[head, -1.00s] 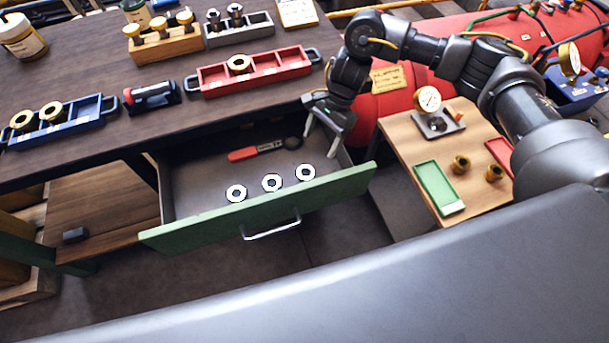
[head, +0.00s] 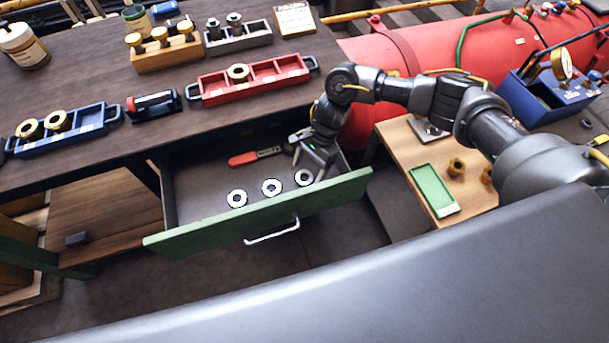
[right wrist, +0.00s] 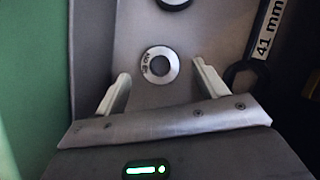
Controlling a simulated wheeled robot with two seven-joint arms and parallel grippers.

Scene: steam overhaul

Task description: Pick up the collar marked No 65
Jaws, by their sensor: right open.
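Three pale ring collars lie in a row in the open drawer: a left one (head: 237,198), a middle one (head: 271,187) and a right one (head: 304,178). My right gripper (head: 309,165) is open, low in the drawer by the right collar. In the right wrist view one collar (right wrist: 160,65) lies flat, just ahead of and between the open fingertips. It bears small dark lettering, too small to read surely. Part of another ring (right wrist: 173,3) shows at the top edge. My left gripper is not in view.
The drawer's green front (head: 262,215) stands close beside the collars. A red-handled wrench (head: 254,157) lies behind them; its 41 mm marking (right wrist: 268,28) shows in the right wrist view. A wooden side table (head: 407,148) with a green tray (head: 433,190) stands to the right.

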